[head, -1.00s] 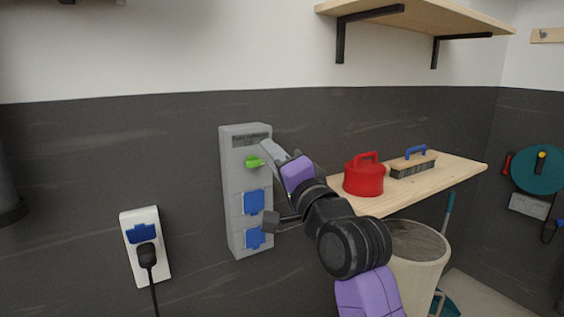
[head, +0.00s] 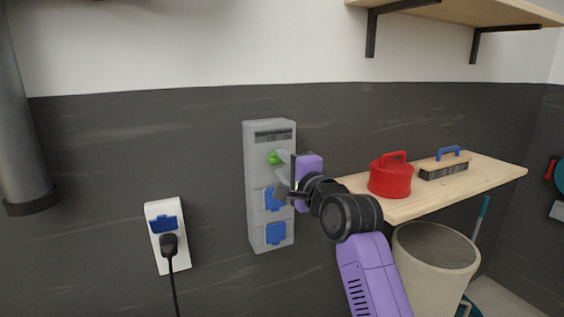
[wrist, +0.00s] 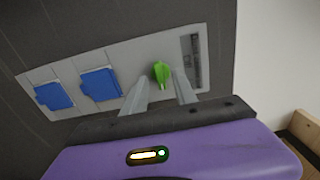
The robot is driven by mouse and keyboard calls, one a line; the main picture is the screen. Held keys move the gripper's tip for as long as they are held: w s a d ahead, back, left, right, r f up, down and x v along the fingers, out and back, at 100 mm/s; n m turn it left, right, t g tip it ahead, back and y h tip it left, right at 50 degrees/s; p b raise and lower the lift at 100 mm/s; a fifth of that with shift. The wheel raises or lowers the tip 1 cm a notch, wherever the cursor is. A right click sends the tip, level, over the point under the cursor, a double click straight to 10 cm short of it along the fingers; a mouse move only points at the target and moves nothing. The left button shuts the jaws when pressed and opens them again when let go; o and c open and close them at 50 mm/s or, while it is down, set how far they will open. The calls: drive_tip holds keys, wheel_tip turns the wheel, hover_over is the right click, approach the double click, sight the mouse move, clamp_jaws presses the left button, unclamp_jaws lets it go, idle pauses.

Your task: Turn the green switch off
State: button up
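The green switch (head: 274,157) is a small knob near the top of a grey wall panel (head: 256,190), just below a dark label. In the wrist view the green switch (wrist: 162,74) shows between the tips of my two grey fingers. My gripper (head: 281,165) is at the panel's right side, pointing at the switch. In the wrist view my gripper (wrist: 158,88) has its fingers apart, one on each side of the switch, with a gap visible. I cannot tell whether either finger touches it.
Two blue socket covers (head: 275,233) sit on the panel below the switch. A white outlet (head: 158,216) with a black plug is at left. A wooden shelf (head: 490,180) with a red canister (head: 390,177) and a brush (head: 443,165) is at right, above a bin (head: 435,250).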

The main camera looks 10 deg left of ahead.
drive_tip(key=shift+w+a, duration=0.35)
drive_tip(key=shift+w, duration=0.1)
clamp_jaws()
drive_tip(key=shift+f+n, duration=0.1)
drive_tip(key=shift+n, duration=0.3)
drive_tip(key=n+b, duration=0.1)
drive_tip(key=n, duration=0.3)
drive_tip(key=n+b, duration=0.1)
drive_tip(key=n, duration=0.3)
drive_tip(key=shift+f+n+b, duration=0.1)
drive_tip(key=shift+n+b, duration=0.2)
drive_tip(key=n+b, duration=0.1)
drive_tip(key=n, duration=0.3)
drive_tip(key=shift+n+b, duration=0.75)
drive_tip(key=shift+n, duration=1.45)
